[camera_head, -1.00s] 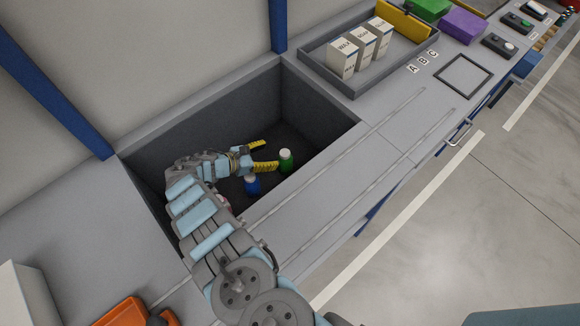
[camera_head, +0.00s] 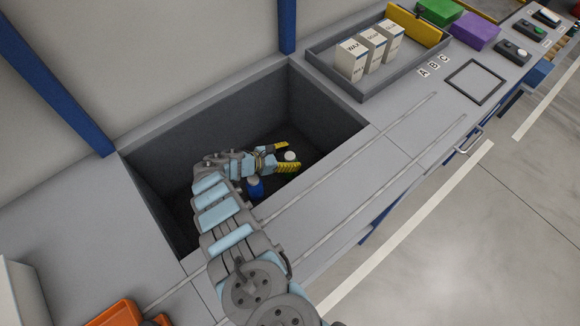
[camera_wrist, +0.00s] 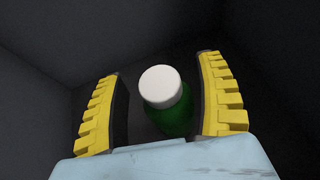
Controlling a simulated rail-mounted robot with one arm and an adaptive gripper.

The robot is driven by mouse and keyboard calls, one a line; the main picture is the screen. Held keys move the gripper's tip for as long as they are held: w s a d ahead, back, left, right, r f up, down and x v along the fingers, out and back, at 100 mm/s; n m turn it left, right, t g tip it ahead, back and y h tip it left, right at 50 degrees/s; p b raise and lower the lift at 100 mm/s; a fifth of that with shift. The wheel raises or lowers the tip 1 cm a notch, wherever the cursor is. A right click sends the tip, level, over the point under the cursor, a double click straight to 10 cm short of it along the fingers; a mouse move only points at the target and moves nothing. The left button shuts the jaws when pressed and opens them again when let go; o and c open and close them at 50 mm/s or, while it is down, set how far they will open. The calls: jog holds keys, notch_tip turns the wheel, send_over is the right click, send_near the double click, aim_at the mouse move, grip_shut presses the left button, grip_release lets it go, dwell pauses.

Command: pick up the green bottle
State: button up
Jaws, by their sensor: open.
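The green bottle (camera_wrist: 174,117) with a white cap stands between my gripper's two yellow fingers (camera_wrist: 160,105) in the wrist view. It is nearer the right finger; a dark gap shows between it and the left finger. In the head view, my gripper (camera_head: 284,157) is down inside the dark sunken bin, open around the bottle. There the bottle's white cap (camera_head: 290,156) shows between the fingers, and its green body is mostly hidden by the near finger.
A blue bottle (camera_head: 255,187) stands in the bin close beside my gripper. The bin's walls (camera_head: 335,107) rise around my arm. A grey tray (camera_head: 352,92) with several white cartons sits on the counter beyond the bin's right end.

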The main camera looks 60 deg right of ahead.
jog(key=shift+w, duration=0.1)
grip_shut()
